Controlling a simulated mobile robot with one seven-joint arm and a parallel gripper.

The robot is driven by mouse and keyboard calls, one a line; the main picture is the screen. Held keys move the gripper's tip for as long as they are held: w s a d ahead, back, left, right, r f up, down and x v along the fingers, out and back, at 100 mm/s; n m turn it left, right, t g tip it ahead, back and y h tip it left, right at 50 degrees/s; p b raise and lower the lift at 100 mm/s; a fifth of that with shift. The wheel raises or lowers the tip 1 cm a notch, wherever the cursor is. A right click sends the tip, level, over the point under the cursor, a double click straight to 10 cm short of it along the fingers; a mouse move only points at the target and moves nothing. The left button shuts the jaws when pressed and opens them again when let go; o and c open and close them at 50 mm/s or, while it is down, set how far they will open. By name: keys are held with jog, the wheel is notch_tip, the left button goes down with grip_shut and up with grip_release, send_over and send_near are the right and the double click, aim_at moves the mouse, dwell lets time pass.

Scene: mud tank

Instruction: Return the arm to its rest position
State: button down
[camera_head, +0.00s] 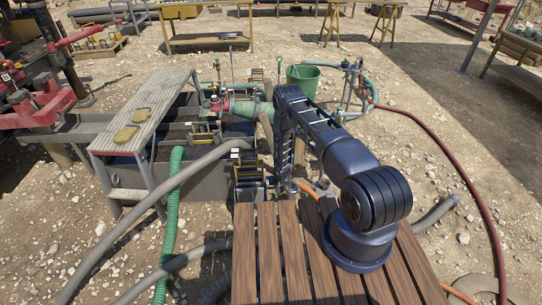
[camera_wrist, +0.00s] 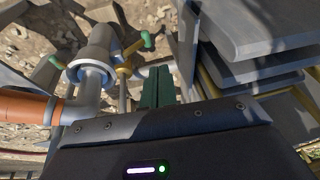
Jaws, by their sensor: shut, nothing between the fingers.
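My arm rises from its base on the wooden slatted deck (camera_head: 270,240), bends at a high elbow and drops down at the edge of the mud tank (camera_head: 202,178). My gripper (camera_wrist: 157,76) shows in the wrist view as two green fingers side by side, shut and empty. In the head view its fingers cannot be made out at the lower end of the arm.
A grey pipe with a valve (camera_wrist: 92,65) and an orange hose (camera_wrist: 25,107) lie left of the fingers; grey plates (camera_wrist: 262,30) stand right. In the head view, a green bucket (camera_head: 303,80), a walkway (camera_head: 150,108) and hoses (camera_head: 440,150) surround the arm.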

jog(key=w+d+r, duration=0.1)
jog(key=w+r, duration=0.2)
jog(key=r, duration=0.8)
jog(key=w+d+r+h, duration=0.1)
jog(key=w+r, duration=0.3)
jog(key=r, duration=0.7)
jog(key=w+d+r, duration=0.2)
jog(key=w+r, duration=0.1)
jog(key=r, duration=0.8)
jog(key=s+d+r, duration=0.2)
jog(key=r, duration=0.8)
jog(key=s+d+r+t, duration=0.1)
jog(key=s+d+r, duration=0.1)
jog(key=r, duration=0.8)
jog(key=s+d+r, duration=0.1)
jog(key=s+r, duration=0.1)
jog(key=r, duration=0.7)
jog(key=s+d+r+m, duration=0.1)
jog(key=s+d+r, duration=0.2)
jog(key=s+r, duration=0.75)
jog(key=s+d+r, duration=0.3)
jog(key=s+r, duration=0.6)
jog(key=r, duration=0.2)
jog(key=s+d+r, duration=0.1)
jog(key=s+r, duration=0.2)
jog(key=s, duration=1.1)
jog(key=s+r, duration=0.3)
jog(key=s, duration=1.1)
jog(key=shift+d, duration=0.4)
jog(key=shift+r, duration=0.1)
